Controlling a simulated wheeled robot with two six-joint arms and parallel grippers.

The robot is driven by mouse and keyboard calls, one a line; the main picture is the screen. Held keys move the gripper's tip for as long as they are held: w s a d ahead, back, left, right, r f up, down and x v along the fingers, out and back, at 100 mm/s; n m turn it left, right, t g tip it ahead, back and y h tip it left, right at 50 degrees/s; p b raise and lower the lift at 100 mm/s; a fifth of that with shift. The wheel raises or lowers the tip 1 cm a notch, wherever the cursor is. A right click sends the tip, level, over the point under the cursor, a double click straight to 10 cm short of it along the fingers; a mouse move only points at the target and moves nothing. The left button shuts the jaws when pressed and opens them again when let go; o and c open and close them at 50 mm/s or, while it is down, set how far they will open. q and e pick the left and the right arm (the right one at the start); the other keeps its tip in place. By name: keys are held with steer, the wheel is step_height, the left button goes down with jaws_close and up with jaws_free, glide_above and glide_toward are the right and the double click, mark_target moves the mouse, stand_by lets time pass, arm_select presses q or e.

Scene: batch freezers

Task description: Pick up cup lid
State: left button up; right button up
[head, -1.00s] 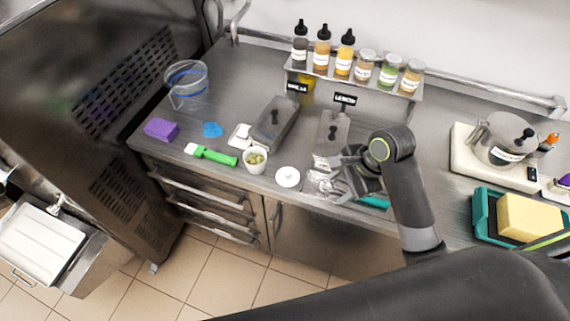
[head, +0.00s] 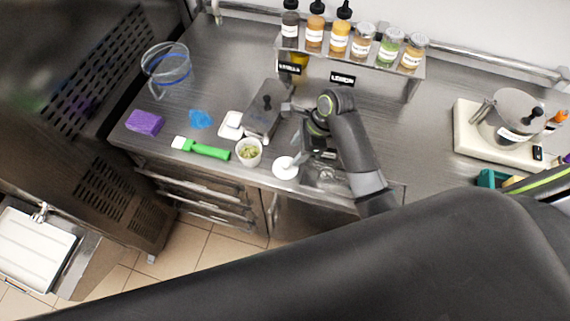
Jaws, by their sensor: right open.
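The cup lid (head: 285,169) is a small white disc lying on the steel counter near its front edge, right of the cup. My right gripper (head: 302,159) is open, low over the counter at the lid's right side. Its fingertips are very close to the lid's right edge; I cannot tell whether they touch it. The lid lies flat on the counter. My left gripper is not in view.
A green-handled brush (head: 207,151), a purple sponge (head: 145,122), a blue cloth-like piece (head: 200,119) and a clear pitcher (head: 166,68) are on the left. A lidded steel container (head: 263,112) stands behind the cup. A bottle shelf (head: 350,58) is at the back.

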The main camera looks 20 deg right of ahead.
mark_target(286, 163)
steer(key=shift+a+f, duration=0.25)
steer(key=shift+f, duration=0.35)
steer(key=shift+a+f, duration=0.1)
steer(key=shift+f, duration=0.1)
steer(key=p+x, duration=0.1)
steer(key=x, duration=0.3)
steer(key=shift+s+a+r+p, duration=0.15)
steer(key=shift+a+p, duration=0.1)
steer(key=shift+p, duration=0.15)
steer(key=shift+a+f, duration=0.1)
steer(key=shift+f, duration=0.35)
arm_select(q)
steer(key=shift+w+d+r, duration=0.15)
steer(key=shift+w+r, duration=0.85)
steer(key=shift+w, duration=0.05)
arm_select(e)
jaws_close()
